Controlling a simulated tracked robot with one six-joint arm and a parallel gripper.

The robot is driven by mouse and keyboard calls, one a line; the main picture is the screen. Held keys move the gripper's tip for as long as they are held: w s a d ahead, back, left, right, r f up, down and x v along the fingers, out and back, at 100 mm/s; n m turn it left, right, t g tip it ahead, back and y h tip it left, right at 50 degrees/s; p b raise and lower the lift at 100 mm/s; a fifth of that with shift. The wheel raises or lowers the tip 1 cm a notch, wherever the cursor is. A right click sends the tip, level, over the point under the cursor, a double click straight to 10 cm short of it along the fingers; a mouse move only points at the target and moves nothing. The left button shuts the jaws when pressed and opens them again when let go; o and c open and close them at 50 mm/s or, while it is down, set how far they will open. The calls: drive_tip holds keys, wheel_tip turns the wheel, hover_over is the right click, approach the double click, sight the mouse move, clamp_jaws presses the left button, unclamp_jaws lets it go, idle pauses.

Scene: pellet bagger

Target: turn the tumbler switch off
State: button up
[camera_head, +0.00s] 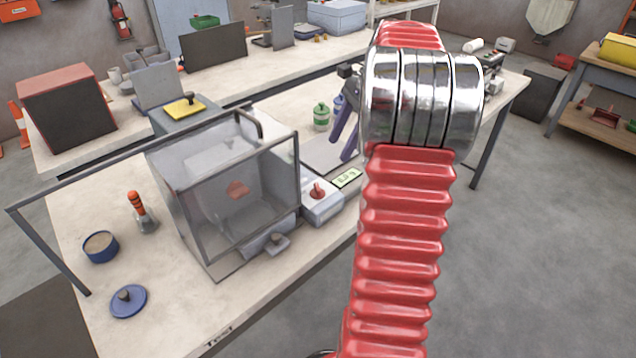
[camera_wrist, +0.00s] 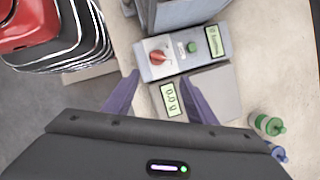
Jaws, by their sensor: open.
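In the wrist view the red switch (camera_wrist: 159,57) sits on the same box beside a green button (camera_wrist: 192,47) and a small lit display (camera_wrist: 214,40). I cannot tell its on or off position. My gripper (camera_head: 347,125) has purple fingers, spread apart and empty, above the bench behind the box. In the wrist view my gripper (camera_wrist: 158,77) points toward the switch, with the fingers either side of it and apparently not touching.
A scale (camera_wrist: 215,90) with a display reading 0.0 g adjoins the control box. Green and blue bottles (camera_wrist: 268,125) stand close by on the bench. The clear-fronted cabinet (camera_head: 235,185) is a tall obstacle beside the switch. A blue tub (camera_head: 100,247) and lid lie at left.

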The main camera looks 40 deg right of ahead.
sight(318, 186)
drive_tip(key=shift+a+r+m, duration=0.3)
drive_tip(key=shift+m, duration=0.4)
drive_tip(key=shift+f, duration=0.1)
drive_tip(key=x, duration=1.3)
drive_tip(key=shift+a+f, duration=0.25)
drive_tip(key=shift+a, duration=0.1)
